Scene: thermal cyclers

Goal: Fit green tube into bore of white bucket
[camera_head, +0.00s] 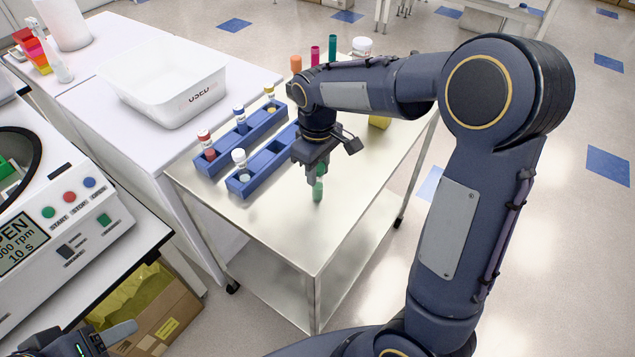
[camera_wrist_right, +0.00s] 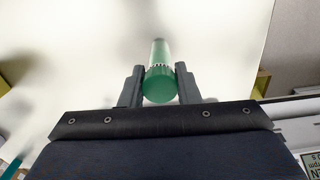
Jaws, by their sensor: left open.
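The green tube (camera_head: 318,190) hangs roughly upright below my right gripper (camera_head: 319,172), over the steel cart top. In the right wrist view, the green tube (camera_wrist_right: 159,82) has its ribbed cap between the two fingers of my right gripper (camera_wrist_right: 160,84), which is shut on it. My left gripper (camera_head: 104,339) is at the bottom left corner, open and partly cut off by the frame edge. The centrifuge bowl (camera_head: 14,150) is open at the left edge, with something green inside. I cannot make out a white bucket with a bore for certain.
Two blue racks (camera_head: 232,142) on the steel cart (camera_head: 270,225) hold capped tubes. More coloured tubes and a jar (camera_head: 362,46) stand behind my right arm. A white bin (camera_head: 163,85) stands on the bench. A cardboard box (camera_head: 160,310) is on the floor. The cart's near end is clear.

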